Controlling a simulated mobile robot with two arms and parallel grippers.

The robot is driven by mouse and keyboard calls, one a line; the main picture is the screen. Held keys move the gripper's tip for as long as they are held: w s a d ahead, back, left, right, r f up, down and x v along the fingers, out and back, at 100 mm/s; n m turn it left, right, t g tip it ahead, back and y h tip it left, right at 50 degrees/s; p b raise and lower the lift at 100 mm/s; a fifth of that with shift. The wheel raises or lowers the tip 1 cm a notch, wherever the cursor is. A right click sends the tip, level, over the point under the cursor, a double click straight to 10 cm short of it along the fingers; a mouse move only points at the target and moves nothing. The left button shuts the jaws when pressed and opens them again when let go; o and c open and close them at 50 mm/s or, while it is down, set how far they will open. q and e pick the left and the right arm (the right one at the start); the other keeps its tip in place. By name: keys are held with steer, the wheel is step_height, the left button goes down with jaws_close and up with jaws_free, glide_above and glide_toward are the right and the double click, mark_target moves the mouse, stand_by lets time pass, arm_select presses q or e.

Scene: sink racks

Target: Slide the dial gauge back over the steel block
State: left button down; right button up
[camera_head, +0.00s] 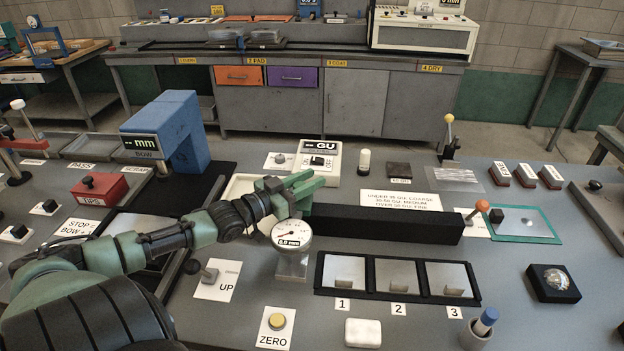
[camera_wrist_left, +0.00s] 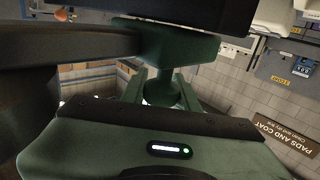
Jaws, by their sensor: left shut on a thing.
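The dial gauge (camera_head: 291,234) has a round white face with a needle and a small "mm" readout. In the head view it stands just in front of my left gripper (camera_head: 304,184), which is shut. The grip itself is hidden behind the face, but the gripper appears to hold the gauge. A pale grey block (camera_head: 291,267), apparently the steel block, is right below the face; I cannot tell whether they touch. In the left wrist view, green parts and a short post (camera_wrist_left: 168,92) fill the middle, and the gauge face does not show. My right gripper is not in view.
A long black bar (camera_head: 385,224) lies right of the gauge. In front of it is a black frame with three numbered compartments (camera_head: 398,277). The UP lever (camera_head: 209,274) and yellow ZERO button (camera_head: 276,321) are nearby. The blue mm device (camera_head: 180,130) stands behind my arm.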

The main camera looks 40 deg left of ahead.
mark_target(296, 218)
arm_select(q)
steer(key=shift+a+f, duration=0.1)
steer(key=c, duration=1.1)
jaws_free()
steer(key=shift+s, duration=0.1)
steer(key=shift+o, duration=0.2)
steer(key=shift+s+a, duration=0.15)
steer(key=shift+a, duration=0.05)
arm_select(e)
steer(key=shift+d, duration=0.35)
arm_select(q)
steer(key=shift+d, duration=0.1)
steer(key=shift+s, duration=0.35)
steer(key=s+a+p, duration=0.1)
steer(key=s, duration=0.6)
steer(key=shift+a, duration=0.3)
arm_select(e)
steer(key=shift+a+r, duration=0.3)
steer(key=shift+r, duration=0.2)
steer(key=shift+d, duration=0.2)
